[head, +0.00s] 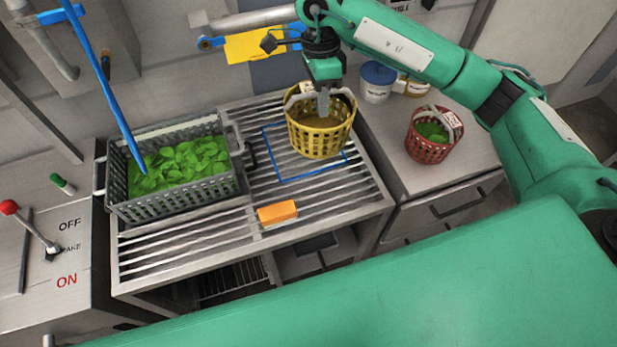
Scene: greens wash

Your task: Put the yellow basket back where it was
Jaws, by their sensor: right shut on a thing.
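The yellow basket (319,138) is round with slotted sides. It is at or just above the slatted metal rack, over the blue outlined square (284,178); I cannot tell whether it touches the slats. My right gripper (323,100) comes down from above and is shut on the basket's grey handle. The basket looks nearly upright, and I see no greens in it. My left gripper is not in view.
A grey crate (172,207) of green leaves stands left on the rack, with a blue stick in it. An orange block (277,213) lies at the rack's front. A red basket (428,148) with greens and lidded tubs (377,82) stand on the right counter. A red-knobbed lever (32,228) is far left.

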